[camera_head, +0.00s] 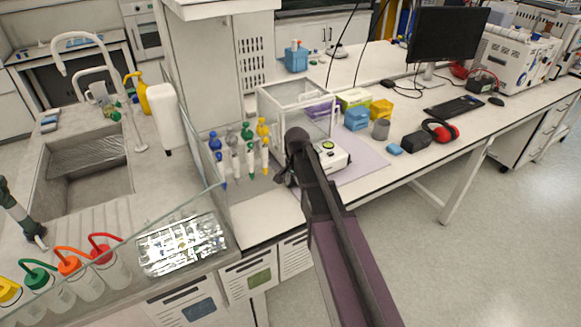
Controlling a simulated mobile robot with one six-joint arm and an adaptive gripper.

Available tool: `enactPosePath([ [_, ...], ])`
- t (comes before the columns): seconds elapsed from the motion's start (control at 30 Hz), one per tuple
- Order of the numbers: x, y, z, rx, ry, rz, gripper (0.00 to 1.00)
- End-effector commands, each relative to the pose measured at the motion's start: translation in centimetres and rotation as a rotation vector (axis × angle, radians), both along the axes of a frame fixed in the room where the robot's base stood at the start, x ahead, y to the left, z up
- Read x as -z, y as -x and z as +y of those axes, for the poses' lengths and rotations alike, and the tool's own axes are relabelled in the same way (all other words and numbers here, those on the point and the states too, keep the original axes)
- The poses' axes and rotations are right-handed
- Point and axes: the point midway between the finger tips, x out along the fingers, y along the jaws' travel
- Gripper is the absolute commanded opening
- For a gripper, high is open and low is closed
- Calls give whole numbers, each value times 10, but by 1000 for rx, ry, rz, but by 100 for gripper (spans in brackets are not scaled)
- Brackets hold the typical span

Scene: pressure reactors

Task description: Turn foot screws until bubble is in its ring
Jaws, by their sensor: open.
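A white balance (333,157) with a small display stands on the bench, partly behind my arm. A clear box-shaped draft shield (265,98) rises around its back. My arm reaches up from the bottom of the picture to the balance's front left. My gripper (283,178) is small and dark there, close to the balance's left side; I cannot tell whether it touches. It is open, and I see nothing held in it.
Several pipettes (249,150) stand just left of the balance. A glass panel (185,130), sink (85,165) and colour-capped bottles (110,265) are left.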

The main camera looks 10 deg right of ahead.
Motion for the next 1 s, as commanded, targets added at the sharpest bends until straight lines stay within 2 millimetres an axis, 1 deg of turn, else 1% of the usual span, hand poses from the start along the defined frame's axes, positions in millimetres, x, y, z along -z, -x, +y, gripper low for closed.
enactPosePath([
  [0.03,-19,-22,0,54,0,0,78],
  [0.2,-47,-66,-1,250,0,0,78],
  [0.3,-60,-88,-2,349,0,0,78],
  [0.4,-69,-103,-2,425,0,0,78],
  [0.5,-73,-111,-2,473,0,0,78],
  [0.6,-74,-114,-2,495,0,0,78],
  [1.0,-73,-114,-2,499,0,0,78],
])
